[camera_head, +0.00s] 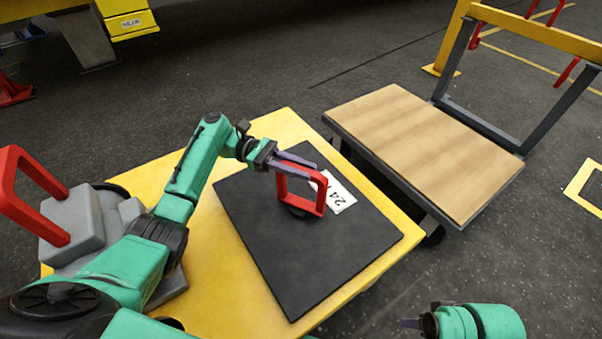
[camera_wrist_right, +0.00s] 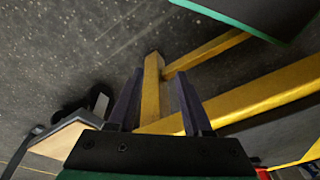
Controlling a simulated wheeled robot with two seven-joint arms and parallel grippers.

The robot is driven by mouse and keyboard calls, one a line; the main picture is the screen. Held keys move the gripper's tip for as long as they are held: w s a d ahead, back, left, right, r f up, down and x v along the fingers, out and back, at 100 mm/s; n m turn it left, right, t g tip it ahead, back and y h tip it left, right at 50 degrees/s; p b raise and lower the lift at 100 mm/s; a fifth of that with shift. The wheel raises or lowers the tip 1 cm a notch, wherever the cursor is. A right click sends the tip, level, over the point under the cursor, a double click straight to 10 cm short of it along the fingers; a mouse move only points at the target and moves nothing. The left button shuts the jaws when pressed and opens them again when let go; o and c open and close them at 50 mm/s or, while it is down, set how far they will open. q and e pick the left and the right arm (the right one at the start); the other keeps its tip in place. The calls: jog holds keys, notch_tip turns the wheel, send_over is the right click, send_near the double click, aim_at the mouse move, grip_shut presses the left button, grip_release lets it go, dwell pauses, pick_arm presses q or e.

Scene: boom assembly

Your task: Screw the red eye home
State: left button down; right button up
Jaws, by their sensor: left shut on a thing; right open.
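The red eye (camera_head: 321,196) is a square red loop standing on the black mat (camera_head: 310,255), near its far right part. A dark round piece shows at its foot; whether the eye sits fully down on it cannot be told. My left gripper (camera_head: 298,166) is shut on the top bar of the red eye, reaching in from the left. My right gripper (camera_head: 412,323) is at the bottom right of the head view, away from the mat. In the right wrist view its two fingers (camera_wrist_right: 158,95) are apart, with nothing between them.
The mat lies on a yellow table (camera_head: 215,250). A grey block (camera_head: 75,225) with a larger red handle (camera_head: 22,190) stands at the left. A white card marked 24 (camera_head: 341,198) lies beside the eye. A wood-topped cart (camera_head: 425,150) stands close at the right.

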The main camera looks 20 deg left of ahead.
pick_arm(q)
jog(key=shift+m+g, duration=0.4)
jog(key=shift+g, duration=0.2)
pick_arm(e)
jog(key=shift+w+a+f+t+y, duration=0.45)
jog(key=shift+w+a+f, duration=0.3)
jog(key=shift+a+f, duration=0.2)
pick_arm(q)
jog(key=c, duration=0.7)
grip_release()
